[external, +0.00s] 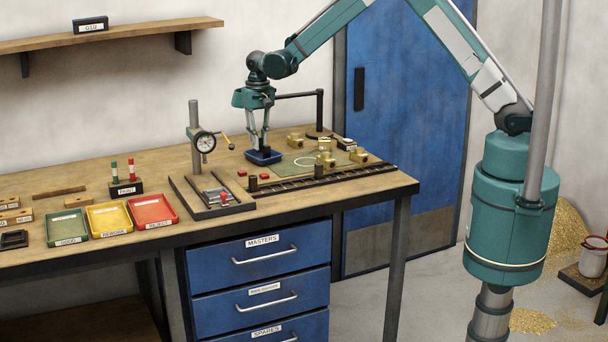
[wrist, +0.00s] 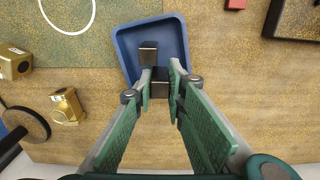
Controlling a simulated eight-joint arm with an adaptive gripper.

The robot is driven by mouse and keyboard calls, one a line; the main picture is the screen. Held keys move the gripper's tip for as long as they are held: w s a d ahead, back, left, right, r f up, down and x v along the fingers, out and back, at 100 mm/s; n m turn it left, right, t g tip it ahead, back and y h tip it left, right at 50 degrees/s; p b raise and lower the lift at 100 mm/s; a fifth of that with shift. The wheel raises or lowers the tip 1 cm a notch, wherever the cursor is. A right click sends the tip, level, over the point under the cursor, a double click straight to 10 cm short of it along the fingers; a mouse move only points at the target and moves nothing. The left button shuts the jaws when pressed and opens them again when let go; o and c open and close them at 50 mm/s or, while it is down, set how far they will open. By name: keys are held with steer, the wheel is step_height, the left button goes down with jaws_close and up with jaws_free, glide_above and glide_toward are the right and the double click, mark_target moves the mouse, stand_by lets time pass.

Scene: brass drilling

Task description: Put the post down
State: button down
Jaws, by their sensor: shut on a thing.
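My gripper (external: 261,146) points down over a small blue tray (external: 277,158) on the bench. In the wrist view its fingertips (wrist: 160,82) are shut on a dark post (wrist: 159,90), at the near part of the blue tray (wrist: 176,28). A second dark block (wrist: 148,54) stands in the tray just beyond the fingers. The held post is hidden in the external view, and I cannot tell whether its bottom touches the tray floor.
A dark rail (external: 340,176) runs in front, and a dial gauge stand (external: 195,135) stands left. Green, yellow and red trays (external: 152,209) are at the front left.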

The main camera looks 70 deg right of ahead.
steer(key=shift+f, duration=1.1)
steer(key=shift+f, duration=0.15)
steer(key=c, duration=2.6)
jaws_free()
step_height(320, 180, up, 12)
steer(key=shift+r, duration=0.15)
